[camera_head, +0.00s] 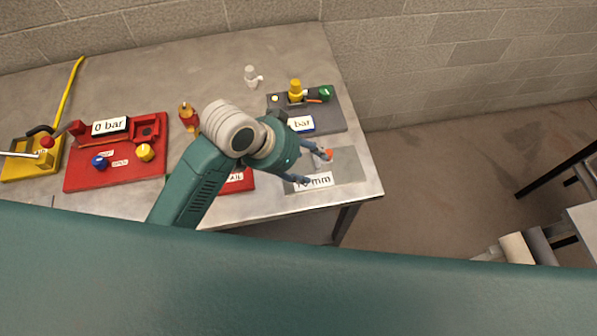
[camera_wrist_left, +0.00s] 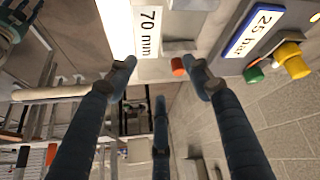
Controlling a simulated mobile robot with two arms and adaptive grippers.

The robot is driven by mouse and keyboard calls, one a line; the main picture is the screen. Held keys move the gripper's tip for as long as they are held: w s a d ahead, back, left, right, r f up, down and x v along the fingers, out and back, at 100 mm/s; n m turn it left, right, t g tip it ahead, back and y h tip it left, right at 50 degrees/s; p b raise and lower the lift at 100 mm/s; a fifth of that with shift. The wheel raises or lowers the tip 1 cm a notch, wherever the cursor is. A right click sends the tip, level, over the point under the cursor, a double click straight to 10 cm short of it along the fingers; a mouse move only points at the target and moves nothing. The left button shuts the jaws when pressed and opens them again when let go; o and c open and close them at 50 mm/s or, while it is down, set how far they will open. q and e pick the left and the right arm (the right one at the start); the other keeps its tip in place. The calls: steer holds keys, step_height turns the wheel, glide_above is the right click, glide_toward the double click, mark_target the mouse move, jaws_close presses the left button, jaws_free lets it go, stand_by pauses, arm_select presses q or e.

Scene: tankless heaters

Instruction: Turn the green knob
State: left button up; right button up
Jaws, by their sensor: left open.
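The green knob (camera_head: 325,92) sits at the right end of a dark grey panel (camera_head: 334,118), beside a yellow valve-like part (camera_head: 295,90). In the left wrist view the green knob (camera_wrist_left: 253,74) is right of the fingers, near the "25 bar" label (camera_wrist_left: 252,30). My left gripper (camera_head: 318,167) is open over the light grey "70 mm" panel (camera_head: 350,164), on the near side of the dark panel. It is apart from the green knob.
A red panel (camera_head: 85,178) labelled "0 bar" with blue and yellow knobs stands left, beside a yellow device (camera_head: 18,165). A small whitish fitting (camera_head: 251,76) and an orange-brown fitting (camera_head: 188,115) stand on the table (camera_head: 215,65). A block wall borders the back.

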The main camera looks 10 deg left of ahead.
arm_select(q)
steer(key=shift+s+a+f+n, duration=0.3)
steer(key=shift+s+a+f, duration=0.25)
steer(key=shift+s+a, duration=0.25)
steer(key=shift+d, duration=0.15)
